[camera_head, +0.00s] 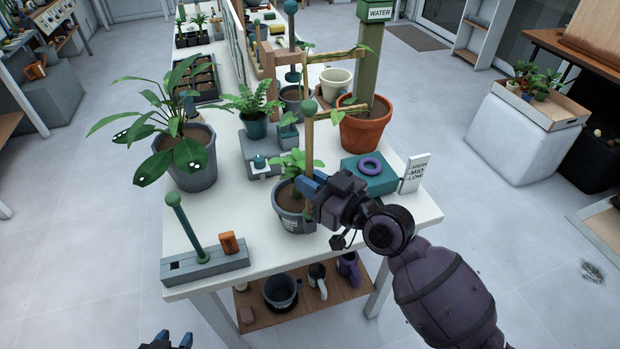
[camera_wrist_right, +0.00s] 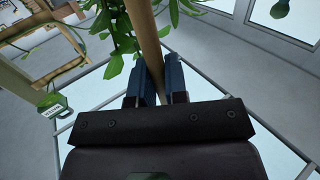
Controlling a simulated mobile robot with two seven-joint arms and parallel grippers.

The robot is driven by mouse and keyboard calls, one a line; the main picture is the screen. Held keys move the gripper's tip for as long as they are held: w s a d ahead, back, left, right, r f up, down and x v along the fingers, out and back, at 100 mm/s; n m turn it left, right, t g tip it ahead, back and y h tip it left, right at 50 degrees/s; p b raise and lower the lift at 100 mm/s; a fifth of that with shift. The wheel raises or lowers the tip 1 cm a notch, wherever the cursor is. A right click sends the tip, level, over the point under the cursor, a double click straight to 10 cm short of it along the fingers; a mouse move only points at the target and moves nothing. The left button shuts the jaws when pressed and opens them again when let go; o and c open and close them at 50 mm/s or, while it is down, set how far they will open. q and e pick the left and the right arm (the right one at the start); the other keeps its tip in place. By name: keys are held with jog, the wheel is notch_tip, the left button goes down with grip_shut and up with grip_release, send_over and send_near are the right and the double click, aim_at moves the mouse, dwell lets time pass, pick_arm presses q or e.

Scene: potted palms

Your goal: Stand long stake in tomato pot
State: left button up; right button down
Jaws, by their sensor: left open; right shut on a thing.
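A long tan wooden stake (camera_head: 309,135) with a green ball on top stands near upright at the front grey pot (camera_head: 290,222). This pot holds a small leafy plant (camera_head: 292,165). My right gripper (camera_head: 308,186) is shut on the stake, just over the pot's right rim. The right wrist view shows the stake (camera_wrist_right: 148,45) between both fingers, with leaves (camera_wrist_right: 120,35) beside it. The stake's lower end is hidden by my gripper and the pot, so I cannot tell whether it is in the soil. My left gripper (camera_head: 171,341) is open and empty at the bottom edge, off the table.
A teal box (camera_head: 368,178) with a purple ring (camera_head: 370,165) and a terracotta pot (camera_head: 365,133) are at right.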

jog(key=shift+f+b, duration=0.4)
jog(key=shift+f, duration=0.3)
jog(key=c, duration=1.1)
grip_release()
jog(key=shift+o, duration=0.6)
jog(key=o, duration=0.4)
